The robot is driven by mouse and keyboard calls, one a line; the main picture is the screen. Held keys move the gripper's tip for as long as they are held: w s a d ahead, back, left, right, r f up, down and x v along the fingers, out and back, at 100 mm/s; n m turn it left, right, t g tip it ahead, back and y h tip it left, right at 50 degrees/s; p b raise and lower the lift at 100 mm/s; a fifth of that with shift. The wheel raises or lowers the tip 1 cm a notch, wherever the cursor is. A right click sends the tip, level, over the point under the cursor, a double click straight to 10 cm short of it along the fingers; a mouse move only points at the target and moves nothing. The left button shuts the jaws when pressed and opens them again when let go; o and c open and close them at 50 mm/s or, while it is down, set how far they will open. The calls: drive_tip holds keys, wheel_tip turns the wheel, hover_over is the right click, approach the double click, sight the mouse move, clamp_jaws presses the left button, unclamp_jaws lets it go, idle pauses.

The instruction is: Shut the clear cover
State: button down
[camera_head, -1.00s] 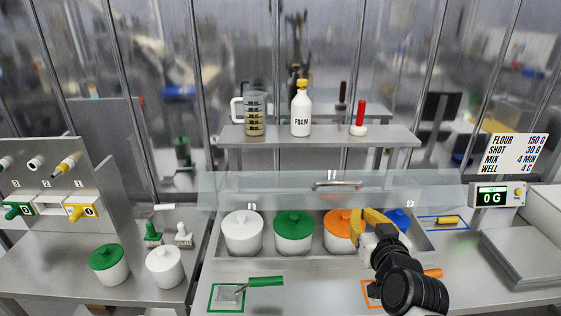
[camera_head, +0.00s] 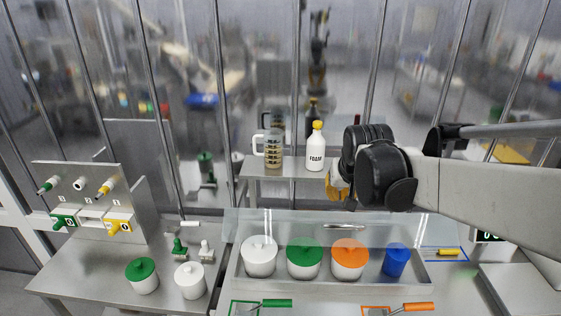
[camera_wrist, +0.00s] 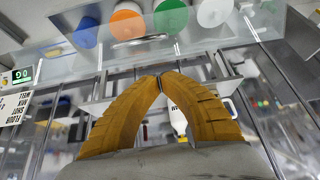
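The clear cover (camera_head: 290,222) is a see-through panel with a metal handle (camera_head: 344,226), along the back of the steel tray (camera_head: 310,286) of containers. It also shows in the wrist view (camera_wrist: 60,66), with its handle (camera_wrist: 140,42). Its see-through edges are faint, so I cannot tell its exact angle or how far it reaches over the containers. My gripper (camera_head: 338,192) has yellow fingers and is above and behind the handle, apart from it. In the wrist view the fingertips (camera_wrist: 160,80) meet with nothing between them. My arm hides part of the shelf.
The tray holds a white pot (camera_head: 259,258), green-lidded pot (camera_head: 304,259), orange-lidded pot (camera_head: 350,260) and blue container (camera_head: 396,262). A jug (camera_head: 273,150) and FOAM bottle (camera_head: 315,150) stand on the shelf close left of my gripper. Two scoops lie in front.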

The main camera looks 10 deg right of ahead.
drive_tip(key=r, duration=0.2)
approach(334, 217)
drive_tip(key=w, duration=0.2)
drive_tip(key=f, duration=0.2)
drive_tip(key=s+a, duration=0.1)
drive_tip(key=shift+f+g, duration=0.3)
drive_tip(key=shift+f, duration=0.1)
drive_tip(key=shift+s+a+f, duration=0.1)
drive_tip(key=shift+f, duration=0.45)
